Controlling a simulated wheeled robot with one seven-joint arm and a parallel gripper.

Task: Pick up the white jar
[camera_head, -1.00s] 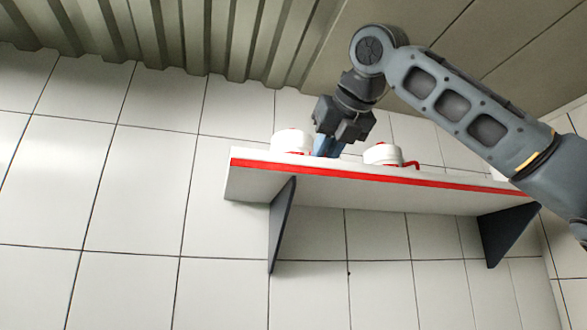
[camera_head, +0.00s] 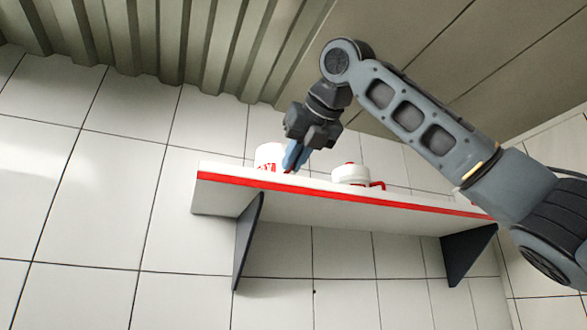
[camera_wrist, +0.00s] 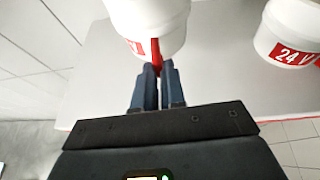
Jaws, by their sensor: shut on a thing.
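A white jar (camera_head: 267,155) with red lettering is at the left part of the wall shelf. My gripper (camera_head: 293,160) reaches down at its right side. In the wrist view, the jar (camera_wrist: 143,20) is at the top centre, cut off by the frame edge. There my gripper (camera_wrist: 158,70) is shut on the jar's red handle (camera_wrist: 156,52). The shelf's front edge hides the jar's base in the head view, so I cannot tell whether it touches the shelf.
A second white jar (camera_head: 350,174) with a red handle stands to the right; its "24 V" label (camera_wrist: 293,53) shows in the wrist view. The white shelf (camera_head: 330,192) has a red front stripe and dark brackets. Tiled wall lies behind, corrugated panelling above.

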